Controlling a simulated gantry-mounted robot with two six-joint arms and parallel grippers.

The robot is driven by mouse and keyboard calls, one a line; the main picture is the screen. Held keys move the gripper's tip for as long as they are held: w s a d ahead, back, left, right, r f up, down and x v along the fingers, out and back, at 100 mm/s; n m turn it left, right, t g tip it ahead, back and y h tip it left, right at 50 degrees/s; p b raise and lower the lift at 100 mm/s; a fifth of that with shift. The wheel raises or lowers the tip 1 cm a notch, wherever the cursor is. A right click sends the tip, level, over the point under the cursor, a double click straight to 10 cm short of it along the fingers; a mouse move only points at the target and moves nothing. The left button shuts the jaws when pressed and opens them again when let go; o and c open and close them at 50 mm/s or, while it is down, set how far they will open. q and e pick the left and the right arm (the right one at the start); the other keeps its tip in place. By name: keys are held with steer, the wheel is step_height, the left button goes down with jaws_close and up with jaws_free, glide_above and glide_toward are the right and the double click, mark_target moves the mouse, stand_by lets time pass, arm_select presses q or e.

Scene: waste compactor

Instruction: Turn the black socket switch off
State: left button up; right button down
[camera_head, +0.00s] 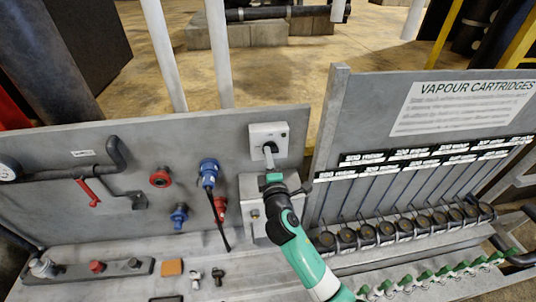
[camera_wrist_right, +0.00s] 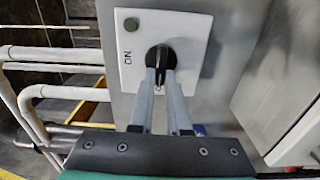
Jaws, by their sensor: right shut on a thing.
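The black socket switch (camera_wrist_right: 158,56) is a round rotary knob on a pale square plate (camera_wrist_right: 196,28). In the wrist view its grip lies roughly along the line of my fingers. The word ON is printed sideways to the left of the knob, and a green round button or lamp (camera_wrist_right: 131,24) is at the plate's upper left. My right gripper (camera_wrist_right: 162,76) has its two fingers closed on the knob. In the head view my right gripper (camera_head: 269,153) reaches the switch box (camera_head: 258,129) from below and hides the knob. My left gripper does not show.
A grey box (camera_head: 247,190) is below the switch. Left on the panel are a blue connector (camera_head: 208,172), a red fitting (camera_head: 160,178) and a red-handled valve (camera_head: 88,194). A row of black cartridges (camera_head: 387,232) stands at the right, under the VAPOUR CARTRIDGES board (camera_head: 463,105).

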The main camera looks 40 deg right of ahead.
stand_by(0.3)
steer(key=c, duration=0.9)
jaws_free()
steer(key=shift+s+a, duration=0.1)
steer(key=v, duration=1.1)
steer(key=shift+s+a, duration=0.1)
steer(key=shift+s, duration=0.1)
